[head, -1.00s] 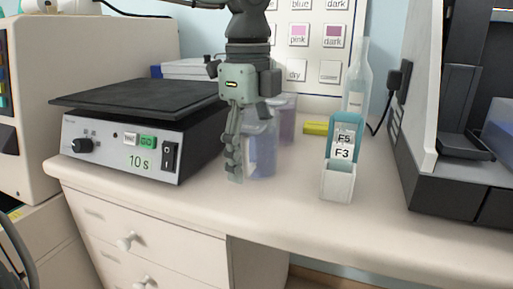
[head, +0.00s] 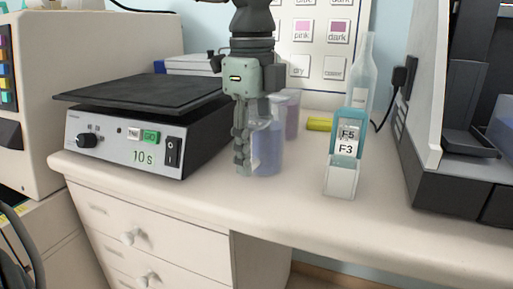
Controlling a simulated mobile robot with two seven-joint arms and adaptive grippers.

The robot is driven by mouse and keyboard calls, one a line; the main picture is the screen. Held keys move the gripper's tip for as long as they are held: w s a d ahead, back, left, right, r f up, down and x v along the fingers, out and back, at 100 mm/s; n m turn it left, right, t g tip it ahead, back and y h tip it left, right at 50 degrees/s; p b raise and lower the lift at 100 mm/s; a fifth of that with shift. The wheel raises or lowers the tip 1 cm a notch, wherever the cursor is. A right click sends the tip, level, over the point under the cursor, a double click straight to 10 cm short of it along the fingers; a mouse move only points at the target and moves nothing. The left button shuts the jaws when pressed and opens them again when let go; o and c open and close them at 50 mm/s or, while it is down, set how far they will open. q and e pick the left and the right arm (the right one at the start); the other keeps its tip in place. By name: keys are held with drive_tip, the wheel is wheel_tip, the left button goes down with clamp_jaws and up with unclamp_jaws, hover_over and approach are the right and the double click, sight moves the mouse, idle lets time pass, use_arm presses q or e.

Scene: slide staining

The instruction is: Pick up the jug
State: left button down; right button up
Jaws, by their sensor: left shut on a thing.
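The jug (head: 268,150) is a clear vessel with bluish liquid, standing upright on the bench in the head view. My left gripper (head: 243,168) points down at the jug's left side, its fingers shut on the jug there. The fingers and gripper body hide the jug's left edge and part of its top, so the exact grip is hard to see. The jug appears to rest on the bench. My right gripper is not in view.
A black-topped device (head: 130,145) reading 10 s stands to the left. A purple-tinted vessel (head: 291,115) is close behind the jug. A slide holder (head: 341,180) and clear bottle (head: 362,85) stand right, a yellow item (head: 319,124) behind. The front bench is clear.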

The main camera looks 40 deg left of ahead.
use_arm(q)
wheel_tip(320, 180, up, 18)
drive_tip(key=p, duration=0.1)
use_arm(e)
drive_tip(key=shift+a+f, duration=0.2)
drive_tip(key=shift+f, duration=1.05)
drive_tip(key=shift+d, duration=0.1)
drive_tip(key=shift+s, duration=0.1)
